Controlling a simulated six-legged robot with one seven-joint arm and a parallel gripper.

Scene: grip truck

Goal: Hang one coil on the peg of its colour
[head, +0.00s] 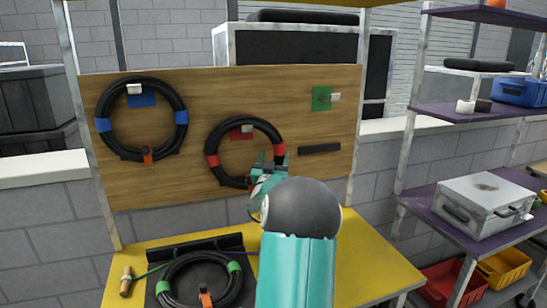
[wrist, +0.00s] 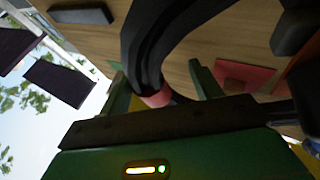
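The coil with red bands (head: 213,160) is black and hangs around the white peg on the red plate (head: 236,136), in the middle of the wooden board. The coil with blue bands (head: 183,118) hangs around the peg on the blue plate (head: 146,101). The coil with green bands (head: 234,266) lies on the yellow table; the peg on the green plate (head: 321,98) is bare. My gripper (head: 273,160) is at the red-banded coil's lower right. In the wrist view, its fingers (wrist: 160,84) stand apart on either side of that coil, with a gap showing at the right finger.
A dark bar (head: 319,149) is fixed to the board right of the red-banded coil. A wooden-handled tool (head: 126,282) lies at the left of the yellow table (head: 355,270). A purple shelf rack with a metal case (head: 482,205) and bins stands at right.

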